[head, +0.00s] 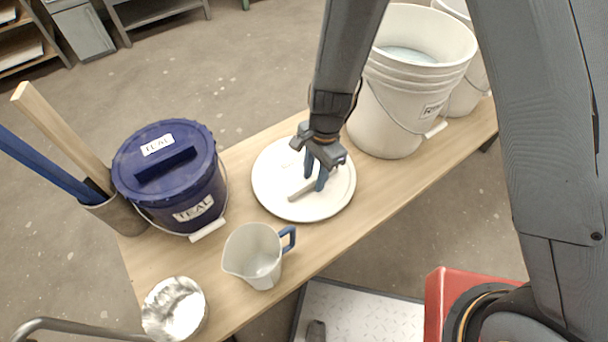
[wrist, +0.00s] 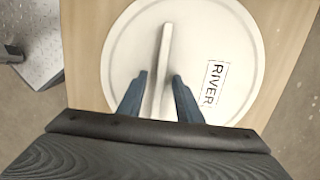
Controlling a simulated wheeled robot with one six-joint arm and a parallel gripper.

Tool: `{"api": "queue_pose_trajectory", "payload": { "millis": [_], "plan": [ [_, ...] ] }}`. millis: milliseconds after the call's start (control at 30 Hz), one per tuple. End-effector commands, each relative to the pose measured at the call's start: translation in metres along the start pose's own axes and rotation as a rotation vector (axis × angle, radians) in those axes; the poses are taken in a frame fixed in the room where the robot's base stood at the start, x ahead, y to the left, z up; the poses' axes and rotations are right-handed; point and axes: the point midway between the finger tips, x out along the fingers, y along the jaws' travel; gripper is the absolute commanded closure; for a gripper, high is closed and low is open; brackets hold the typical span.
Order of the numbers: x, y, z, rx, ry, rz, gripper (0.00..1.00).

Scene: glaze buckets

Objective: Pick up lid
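A round white lid (head: 272,186) lies flat on the wooden bench, between the lidded blue bucket and the open white bucket. A raised bar handle (head: 302,190) crosses its middle. In the wrist view the lid (wrist: 125,60) carries a label (wrist: 213,85) reading "RIVER", and its handle (wrist: 160,70) runs between my fingers. My gripper (head: 318,182) points down over the lid. In the wrist view my gripper (wrist: 158,92) is open, with one finger on each side of the handle and a visible gap beside it. It holds nothing.
A blue bucket (head: 195,190) labelled "TEAL" stands left, beside a holder with wooden and blue sticks (head: 62,130). A pitcher (head: 255,262) and a metallic white container (head: 175,312) stand at the front left. An open white bucket (head: 395,110) stands close right of the lid, another behind.

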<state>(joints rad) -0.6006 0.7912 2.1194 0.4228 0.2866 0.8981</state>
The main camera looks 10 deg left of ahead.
Motion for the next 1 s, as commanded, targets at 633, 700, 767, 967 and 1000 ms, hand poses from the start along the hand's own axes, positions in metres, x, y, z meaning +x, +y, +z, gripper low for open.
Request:
{"api": "queue_pose_trajectory", "payload": {
  "millis": [633, 700, 767, 967, 1000],
  "plan": [
    [0.0029, 0.0000, -0.0004, 0.000, 0.000, 0.000, 1.00],
    [0.0030, 0.0000, -0.0004, 0.000, 0.000, 0.000, 1.00],
    [0.0030, 0.0001, -0.0003, 0.000, 0.000, 0.000, 1.00],
    [0.0031, 0.0001, -0.0002, 0.000, 0.000, 0.001, 1.00],
    [0.0031, 0.0001, -0.0002, 0.000, 0.000, 0.001, 1.00]
  ]
}}
